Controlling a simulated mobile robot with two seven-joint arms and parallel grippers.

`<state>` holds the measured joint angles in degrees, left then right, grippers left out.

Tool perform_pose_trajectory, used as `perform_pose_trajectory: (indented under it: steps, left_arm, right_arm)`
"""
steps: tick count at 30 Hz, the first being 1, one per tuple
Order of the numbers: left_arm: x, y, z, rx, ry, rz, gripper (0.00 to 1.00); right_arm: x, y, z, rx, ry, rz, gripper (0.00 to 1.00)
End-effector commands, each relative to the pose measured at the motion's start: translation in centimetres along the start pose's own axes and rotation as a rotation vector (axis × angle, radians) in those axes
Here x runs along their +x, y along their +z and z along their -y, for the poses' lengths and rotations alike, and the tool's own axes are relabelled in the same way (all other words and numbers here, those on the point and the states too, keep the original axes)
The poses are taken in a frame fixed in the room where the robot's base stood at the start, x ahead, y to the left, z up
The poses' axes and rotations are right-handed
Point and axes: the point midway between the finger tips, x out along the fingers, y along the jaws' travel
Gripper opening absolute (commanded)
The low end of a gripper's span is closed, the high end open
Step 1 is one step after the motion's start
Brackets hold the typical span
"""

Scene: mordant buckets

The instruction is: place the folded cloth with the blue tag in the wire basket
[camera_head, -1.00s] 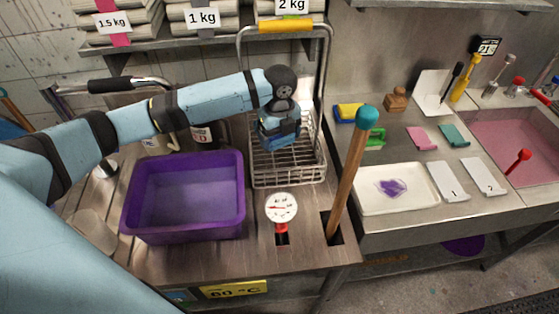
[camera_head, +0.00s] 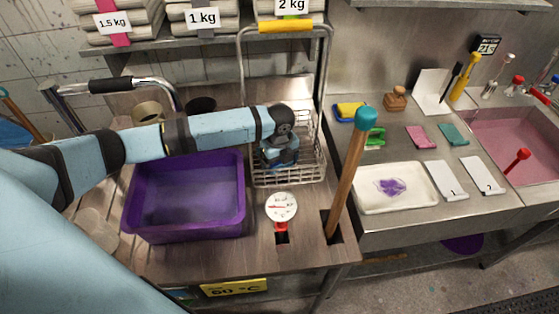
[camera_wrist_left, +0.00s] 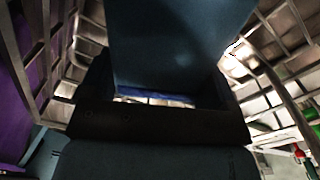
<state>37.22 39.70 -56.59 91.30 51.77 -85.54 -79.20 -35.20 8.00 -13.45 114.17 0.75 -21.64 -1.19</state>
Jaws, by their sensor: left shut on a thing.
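In the left wrist view the gripper (camera_wrist_left: 155,98) is shut on a thin pale thing with a blue strip (camera_wrist_left: 150,97), which fits the folded cloth with the blue tag. Only a sliver of it shows between the dark finger parts; in the head view my gripper hides it. Basket wires show around it in the wrist view. My right gripper is out of view.
A purple tub (camera_head: 185,235) stands left of the basket. A wooden stick with a teal knob (camera_head: 352,165) rises at its right front, near the dial gauge (camera_head: 281,206). Labelled folded stacks (camera_head: 205,30) lie on the shelf behind. A white tray (camera_head: 395,205) is farther right.

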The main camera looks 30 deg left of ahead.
Motion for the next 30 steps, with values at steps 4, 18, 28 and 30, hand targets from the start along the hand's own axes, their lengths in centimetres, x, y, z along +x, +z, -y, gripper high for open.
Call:
perform_pose_trajectory:
  steps: [4, 18, 28, 30]
  left_arm:
    - [0.3, 0.0, 0.0, 0.0, 0.001, 0.0, 0.87]
    - [-1.5, 0.1, 0.1, -0.001, -0.002, 0.002, 1.0]
    - [-8.5, 0.0, 0.1, 0.0, -0.003, 0.001, 1.0]
    - [-9.7, 0.0, 0.1, 0.001, -0.002, 0.001, 1.0]
  right_arm:
    - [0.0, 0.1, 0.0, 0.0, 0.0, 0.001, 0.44]
    - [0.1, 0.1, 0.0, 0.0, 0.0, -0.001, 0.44]
    - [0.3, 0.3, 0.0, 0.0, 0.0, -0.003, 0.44]
    - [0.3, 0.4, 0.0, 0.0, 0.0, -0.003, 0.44]
